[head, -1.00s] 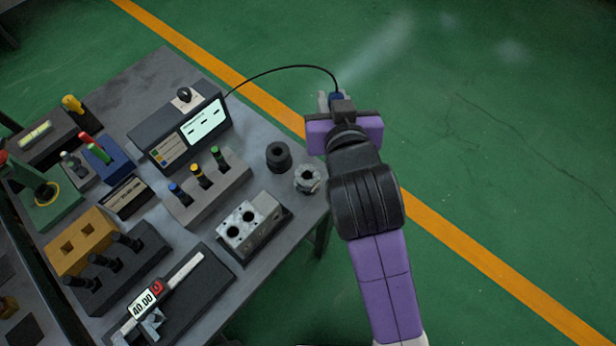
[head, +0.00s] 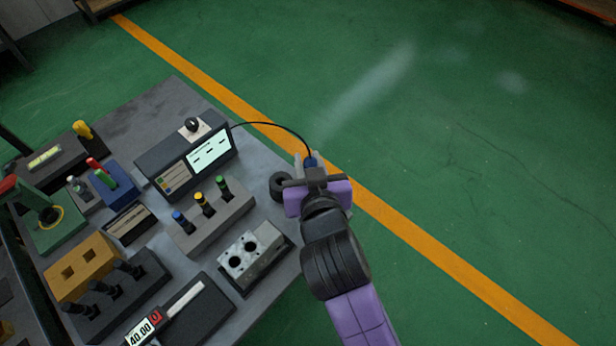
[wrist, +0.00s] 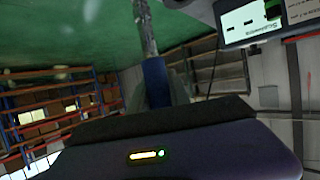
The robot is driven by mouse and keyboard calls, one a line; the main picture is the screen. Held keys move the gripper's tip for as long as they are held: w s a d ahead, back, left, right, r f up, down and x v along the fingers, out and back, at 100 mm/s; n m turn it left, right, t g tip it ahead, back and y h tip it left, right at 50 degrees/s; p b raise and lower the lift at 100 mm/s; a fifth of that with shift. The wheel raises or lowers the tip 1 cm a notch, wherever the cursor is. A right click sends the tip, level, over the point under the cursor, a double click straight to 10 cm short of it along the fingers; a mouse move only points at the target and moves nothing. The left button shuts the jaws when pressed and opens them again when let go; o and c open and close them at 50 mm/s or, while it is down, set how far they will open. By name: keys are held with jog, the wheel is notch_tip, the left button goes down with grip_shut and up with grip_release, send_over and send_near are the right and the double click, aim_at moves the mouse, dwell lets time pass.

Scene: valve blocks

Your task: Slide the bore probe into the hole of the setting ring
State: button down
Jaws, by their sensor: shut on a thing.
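My gripper (head: 314,176) is shut on the blue-handled bore probe (head: 310,162), near the right edge of the bench. In the wrist view the blue handle (wrist: 156,82) stands between the fingers, and a metal stem (wrist: 146,28) extends from it. A black cable runs from the probe to the gauge box. A dark round ring (head: 280,187), which looks like the setting ring, sits on the bench just left of my gripper and is partly covered by it. Its hole is hard to see. The probe tip is hidden in the head view.
The gauge box (head: 187,158) with a lit screen stands left of my gripper. A grey rack (head: 215,219) with coloured-top pins and a metal block with two bores (head: 250,254) stand nearer. A caliper (head: 165,318) lies in front. Open floor lies right of the bench.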

jog(key=shift+f, duration=2.95)
jog(key=shift+f, duration=0.15)
jog(key=c, duration=1.2)
grip_release()
jog(key=shift+s+r, duration=0.15)
jog(key=shift+r, duration=0.05)
jog(key=b+v, duration=0.1)
jog(key=v, duration=1)
jog(key=shift+s+d, duration=0.15)
jog(key=shift+s, duration=0.2)
jog(key=shift+r, duration=0.1)
